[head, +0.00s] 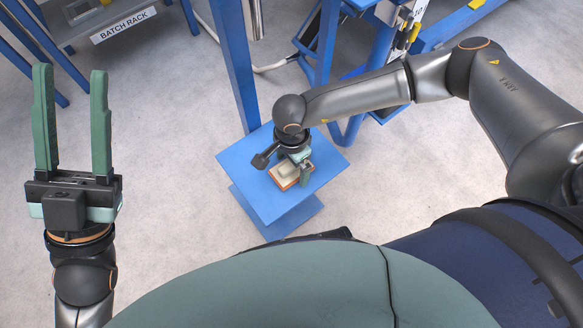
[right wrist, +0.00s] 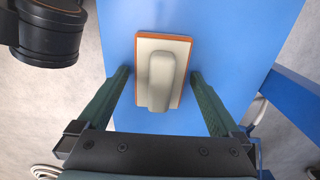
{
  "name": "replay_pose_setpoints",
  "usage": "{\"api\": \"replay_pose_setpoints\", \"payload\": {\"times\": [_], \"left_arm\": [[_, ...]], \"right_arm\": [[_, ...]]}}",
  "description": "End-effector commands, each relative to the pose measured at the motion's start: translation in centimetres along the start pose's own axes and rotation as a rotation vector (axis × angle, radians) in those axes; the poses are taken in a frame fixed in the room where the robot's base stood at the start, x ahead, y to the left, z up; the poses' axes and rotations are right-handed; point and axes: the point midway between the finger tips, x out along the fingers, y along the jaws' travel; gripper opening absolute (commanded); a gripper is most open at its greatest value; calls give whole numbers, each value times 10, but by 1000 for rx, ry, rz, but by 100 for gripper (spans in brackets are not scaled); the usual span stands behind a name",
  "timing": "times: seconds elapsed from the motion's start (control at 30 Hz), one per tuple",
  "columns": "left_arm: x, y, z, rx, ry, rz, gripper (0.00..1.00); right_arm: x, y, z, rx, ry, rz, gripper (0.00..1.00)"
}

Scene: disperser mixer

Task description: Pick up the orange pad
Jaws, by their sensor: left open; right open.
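The orange pad (right wrist: 162,73) lies on the blue stand's flat top. It has a thin orange edge, a cream upper face and a raised cream grip along its middle. In the head view the pad (head: 283,181) is partly hidden by my right gripper (head: 299,175), which is over it. In the right wrist view my right gripper (right wrist: 160,82) is open, with one green finger on each side of the pad and a gap on both sides. Whether the fingertips touch the stand cannot be told. My left gripper (head: 72,120) is open and empty, far to the left, above the floor.
The blue stand (head: 244,168) has bare top around the pad. A blue post (head: 236,70) rises behind it. Blue frames and a cable are at the back right. A shelf labelled BATCH RACK (head: 124,25) is at the back left. The grey floor between is clear.

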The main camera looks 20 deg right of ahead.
Motion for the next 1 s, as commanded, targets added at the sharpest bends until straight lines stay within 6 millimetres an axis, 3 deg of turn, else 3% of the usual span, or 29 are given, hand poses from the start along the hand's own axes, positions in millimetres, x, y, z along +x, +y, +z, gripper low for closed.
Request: {"api": "replay_pose_setpoints", "payload": {"times": [0.2,0.83,1.0], "left_arm": [[1,1,-1,-6,3,2,45],[1,1,0,-3,1,4,45],[1,1,0,-2,1,4,45]], "right_arm": [[0,0,0,0,0,-1,98],[0,0,0,1,0,-1,27],[0,-1,0,1,0,-1,25]]}}
